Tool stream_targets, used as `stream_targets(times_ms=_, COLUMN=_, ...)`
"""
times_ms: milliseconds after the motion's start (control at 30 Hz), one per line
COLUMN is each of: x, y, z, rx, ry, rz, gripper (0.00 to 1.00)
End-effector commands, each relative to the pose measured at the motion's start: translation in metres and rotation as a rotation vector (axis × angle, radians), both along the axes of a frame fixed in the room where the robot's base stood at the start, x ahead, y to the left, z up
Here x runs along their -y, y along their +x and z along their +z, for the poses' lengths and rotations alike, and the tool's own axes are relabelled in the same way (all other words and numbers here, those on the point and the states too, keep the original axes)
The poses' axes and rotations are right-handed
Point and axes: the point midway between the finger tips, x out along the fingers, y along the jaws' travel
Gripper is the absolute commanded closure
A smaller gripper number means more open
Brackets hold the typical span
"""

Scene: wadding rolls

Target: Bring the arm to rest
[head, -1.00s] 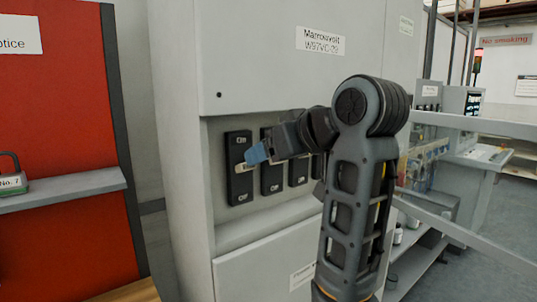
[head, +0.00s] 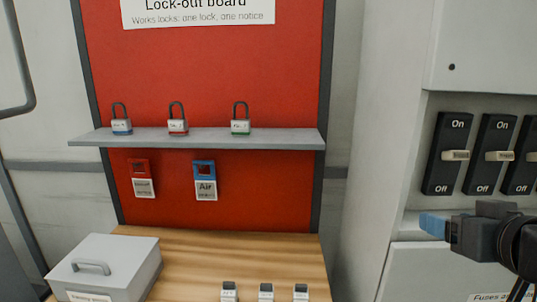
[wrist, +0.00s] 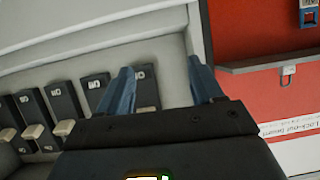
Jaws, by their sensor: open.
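My gripper (head: 434,226) shows at the lower right of the head view, with blue fingertips pointing left. It is in front of the grey cabinet (head: 375,150), below the black switches. In the wrist view my gripper (wrist: 163,82) has its two blue fingers well apart, with nothing between them. A black switch (wrist: 143,88) lies behind that gap. Most of my arm is out of the head view.
Black On/Off switches (head: 447,154) line the cabinet. Left of it is a red lock-out board (head: 230,75) with a grey shelf (head: 200,142) bearing three padlocks. Below, a wooden bench (head: 200,265) holds a grey lidded box (head: 105,265) and three small dark-topped items.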

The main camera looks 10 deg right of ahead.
Motion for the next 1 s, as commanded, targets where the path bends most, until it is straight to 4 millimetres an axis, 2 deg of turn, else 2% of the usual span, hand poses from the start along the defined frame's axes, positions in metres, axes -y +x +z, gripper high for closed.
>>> stream_targets(times_ms=33, x=-0.009, y=-0.005, z=-0.02, rx=-0.007, ry=0.004, rz=0.007, gripper=0.34)
stream_targets(times_ms=200, x=-0.033, y=-0.024, z=-0.066, rx=0.01, ry=-0.001, rz=0.023, gripper=0.34)
stream_targets(times_ms=367, x=-0.056, y=-0.052, z=-0.104, rx=0.024, ry=-0.008, rz=0.042, gripper=0.34)
stream_targets(times_ms=500, x=-0.076, y=-0.081, z=-0.131, rx=0.039, ry=-0.016, rz=0.064, gripper=0.34)
stream_targets(times_ms=800, x=-0.116, y=-0.161, z=-0.169, rx=0.07, ry=-0.033, rz=0.12, gripper=0.34)
stream_targets(times_ms=1000, x=-0.138, y=-0.221, z=-0.178, rx=0.092, ry=-0.042, rz=0.169, gripper=0.34)
